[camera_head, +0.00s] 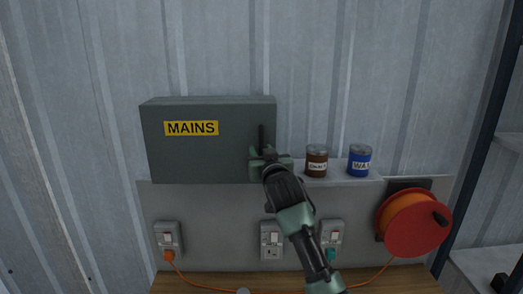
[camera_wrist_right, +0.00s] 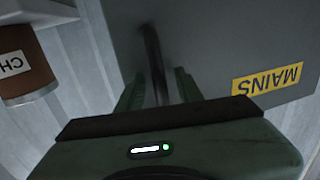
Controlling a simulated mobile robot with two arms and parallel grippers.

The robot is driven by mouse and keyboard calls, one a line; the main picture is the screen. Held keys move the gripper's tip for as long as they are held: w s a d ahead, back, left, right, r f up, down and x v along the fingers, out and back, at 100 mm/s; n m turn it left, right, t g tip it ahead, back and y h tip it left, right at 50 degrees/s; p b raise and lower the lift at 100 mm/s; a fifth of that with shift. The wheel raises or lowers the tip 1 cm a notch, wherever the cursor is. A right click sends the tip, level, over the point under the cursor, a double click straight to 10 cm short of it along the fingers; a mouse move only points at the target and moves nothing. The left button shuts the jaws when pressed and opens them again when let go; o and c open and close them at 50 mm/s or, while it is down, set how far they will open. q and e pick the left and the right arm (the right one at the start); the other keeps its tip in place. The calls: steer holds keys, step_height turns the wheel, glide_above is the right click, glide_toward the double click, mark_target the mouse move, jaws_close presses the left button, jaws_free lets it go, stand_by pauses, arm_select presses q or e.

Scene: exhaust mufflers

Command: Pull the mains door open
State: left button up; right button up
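The grey mains box (camera_head: 208,155) hangs on the wall, with a yellow MAINS label (camera_head: 191,128) on its door. The door looks shut. The dark upright door handle (camera_head: 261,136) is near the door's right edge. My right gripper (camera_head: 262,154) is at the lower part of this handle. In the right wrist view the handle (camera_wrist_right: 154,60) stands between the two fingers of my right gripper (camera_wrist_right: 158,88). The fingers are apart, with a gap visible beside the handle. My left gripper is not in view.
A brown can (camera_head: 316,161) and a blue can (camera_head: 360,161) stand on a ledge just right of the box. Below are several sockets and switches, an orange cable reel (camera_head: 412,223) and a wooden bench (camera_head: 390,279). The space left of the box is clear.

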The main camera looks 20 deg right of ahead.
jaws_close()
stand_by(1.4)
